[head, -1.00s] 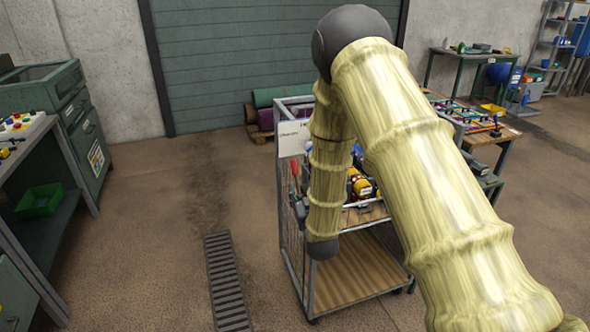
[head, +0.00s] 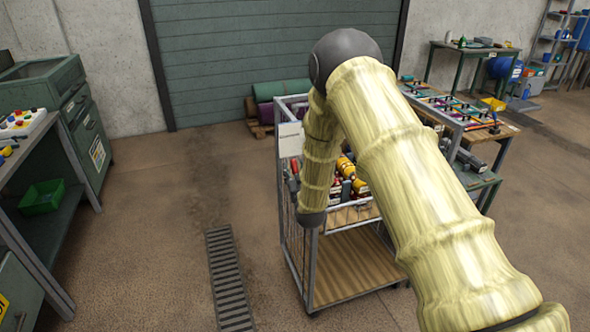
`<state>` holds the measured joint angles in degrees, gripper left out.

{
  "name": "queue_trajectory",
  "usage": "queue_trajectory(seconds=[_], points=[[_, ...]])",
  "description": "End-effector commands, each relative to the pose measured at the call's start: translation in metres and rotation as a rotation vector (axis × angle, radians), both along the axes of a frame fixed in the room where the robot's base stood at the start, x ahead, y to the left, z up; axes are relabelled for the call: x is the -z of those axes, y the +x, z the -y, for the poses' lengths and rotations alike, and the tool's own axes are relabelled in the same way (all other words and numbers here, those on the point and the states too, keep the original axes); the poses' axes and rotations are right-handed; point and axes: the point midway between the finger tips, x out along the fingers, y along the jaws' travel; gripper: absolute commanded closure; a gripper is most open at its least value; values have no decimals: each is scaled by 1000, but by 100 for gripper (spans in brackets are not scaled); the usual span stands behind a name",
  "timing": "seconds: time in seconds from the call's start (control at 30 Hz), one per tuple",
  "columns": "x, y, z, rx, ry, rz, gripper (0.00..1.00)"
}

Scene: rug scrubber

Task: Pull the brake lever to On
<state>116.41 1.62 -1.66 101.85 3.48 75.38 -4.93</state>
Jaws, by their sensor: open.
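My arm reaches from the lower right up to a dark elbow, then its forearm hangs down in front of a wire-sided cart (head: 313,262). The forearm ends in a dark joint at the cart's front left. My gripper does not show; its jaws cannot be seen past the forearm. I cannot make out a brake lever or its On mark. A small red part (head: 295,168) shows at the cart's left side, too small to identify. A pale label panel (head: 290,139) stands at the cart's upper left, its text unreadable.
Red and yellow items (head: 346,167) sit on the cart's upper shelf. A workbench (head: 50,225) with a green bin (head: 41,197) stands left. A table (head: 505,130) is behind my arm at right. Floor around the drain grate (head: 229,280) is clear.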

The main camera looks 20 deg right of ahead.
Motion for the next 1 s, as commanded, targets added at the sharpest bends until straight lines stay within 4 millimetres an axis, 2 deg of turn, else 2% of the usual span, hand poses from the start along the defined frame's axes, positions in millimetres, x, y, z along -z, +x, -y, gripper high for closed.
queue_trajectory(seconds=[0.27, 0.37, 0.5, 0.53, 0.8, 1.0], points=[[0, 2, 0, 0, 0, 1, 58], [0, 1, 0, 0, 0, 1, 72], [0, 1, 0, 0, 0, 1, 98], [0, 1, 0, 0, 0, 1, 100], [0, 3, -1, -1, 1, 5, 100], [2, 14, -8, -10, 2, 33, 100]])
